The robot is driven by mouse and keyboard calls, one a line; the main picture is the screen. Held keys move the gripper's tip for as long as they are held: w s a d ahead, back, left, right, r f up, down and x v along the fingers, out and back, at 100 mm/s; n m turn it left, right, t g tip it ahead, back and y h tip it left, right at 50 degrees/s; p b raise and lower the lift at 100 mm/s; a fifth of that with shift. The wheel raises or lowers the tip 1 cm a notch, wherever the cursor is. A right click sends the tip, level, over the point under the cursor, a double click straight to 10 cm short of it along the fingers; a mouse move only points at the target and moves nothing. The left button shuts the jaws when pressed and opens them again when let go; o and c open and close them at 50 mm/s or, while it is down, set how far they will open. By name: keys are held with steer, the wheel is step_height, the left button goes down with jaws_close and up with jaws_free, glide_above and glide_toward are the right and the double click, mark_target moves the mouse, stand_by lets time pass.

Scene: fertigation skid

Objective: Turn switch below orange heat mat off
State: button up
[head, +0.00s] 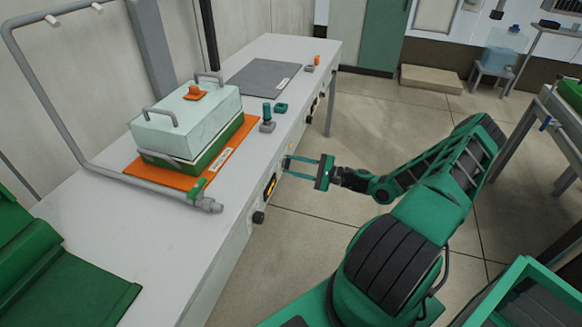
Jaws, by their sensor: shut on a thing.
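The orange heat mat (232,150) lies on the long pale bench, with a green-and-white lidded box standing on it. On the bench's front face below the mat is a dark panel with a yellow mark (270,187). A small dark switch (287,163) sits on the same face just beyond this panel. My gripper (286,166) reaches in from the right, its two green fingers at the front face and shut on this switch. The fingertips partly hide the switch, and its turned position cannot be made out.
A black knob (258,217) sticks out nearer on the front face. A grey bent pipe frame (70,130) arches over the bench's left side. A dark grey mat (263,77) lies farther back, with more controls below it.

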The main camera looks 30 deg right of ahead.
steer(key=shift+s+f+n, duration=0.1)
steer(key=shift+f+n, duration=0.1)
steer(key=shift+n, duration=2.65)
steer(key=shift+f+n, duration=0.2)
steer(key=shift+n, duration=2.6)
steer(key=shift+s+f+n, duration=0.1)
steer(key=shift+f+n, duration=0.1)
steer(key=shift+n, duration=2.65)
steer(key=o, duration=1.1)
steer(key=shift+w, duration=0.1)
steer(key=shift+r, duration=0.1)
